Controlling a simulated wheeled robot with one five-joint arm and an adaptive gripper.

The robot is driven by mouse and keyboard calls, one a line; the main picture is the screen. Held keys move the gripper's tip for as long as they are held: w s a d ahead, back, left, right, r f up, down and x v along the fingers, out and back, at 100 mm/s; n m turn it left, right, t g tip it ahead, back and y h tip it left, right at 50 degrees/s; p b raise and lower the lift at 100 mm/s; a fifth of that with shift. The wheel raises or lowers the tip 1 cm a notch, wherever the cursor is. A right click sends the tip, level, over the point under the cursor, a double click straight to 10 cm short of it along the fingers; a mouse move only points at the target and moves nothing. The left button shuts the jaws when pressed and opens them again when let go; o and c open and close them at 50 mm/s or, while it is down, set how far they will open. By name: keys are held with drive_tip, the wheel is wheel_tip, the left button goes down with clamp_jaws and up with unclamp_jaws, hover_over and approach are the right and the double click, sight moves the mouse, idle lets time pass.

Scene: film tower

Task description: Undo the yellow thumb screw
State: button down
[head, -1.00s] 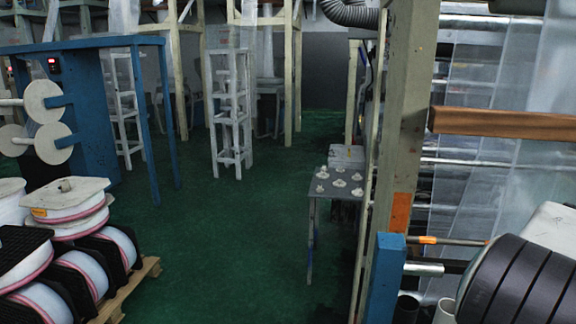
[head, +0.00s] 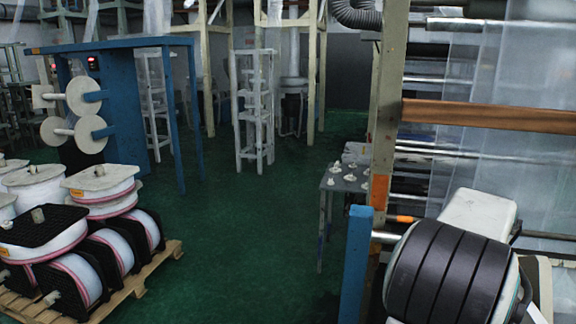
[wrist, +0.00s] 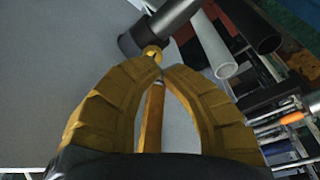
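In the wrist view a small yellow piece (wrist: 152,51), apparently the yellow thumb screw, sits at the lower end of a dark grey cylinder (wrist: 172,18). The yellow fingers of my gripper (wrist: 159,65) curve in from both sides, and their tips come close together just below this piece. I cannot tell whether they touch it or each other. An orange-brown bar (wrist: 152,115) shows between the fingers. My gripper and the screw cannot be made out in the head view.
At right in the head view are a black banded roll (head: 450,272), a blue post (head: 355,262) and a brown beam (head: 490,115). A small table (head: 346,180) holds several white parts. Spools stand on a pallet (head: 140,285) at left. Green floor (head: 235,230) between is clear.

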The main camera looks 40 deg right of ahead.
wheel_tip(320, 180, down, 5)
drive_tip(key=shift+r+b, duration=0.15)
drive_tip(key=shift+b, duration=0.4)
drive_tip(key=shift+f+b, duration=0.85)
drive_tip(key=shift+b, duration=0.1)
drive_tip(key=shift+s+d, duration=0.2)
drive_tip(key=shift+d, duration=0.15)
drive_tip(key=shift+s+f+b, duration=0.1)
drive_tip(key=shift+s+b, duration=0.3)
drive_tip(key=shift+s, duration=0.35)
idle(0.5)
drive_tip(key=shift+s+d, duration=0.1)
drive_tip(key=shift+d, duration=0.05)
idle(0.4)
drive_tip(key=shift+s+a+r, duration=0.15)
drive_tip(key=shift+a+r, duration=0.05)
drive_tip(key=shift+a, duration=0.15)
wheel_tip(320, 180, up, 6)
drive_tip(key=p, duration=0.3)
drive_tip(key=shift+p, duration=0.4)
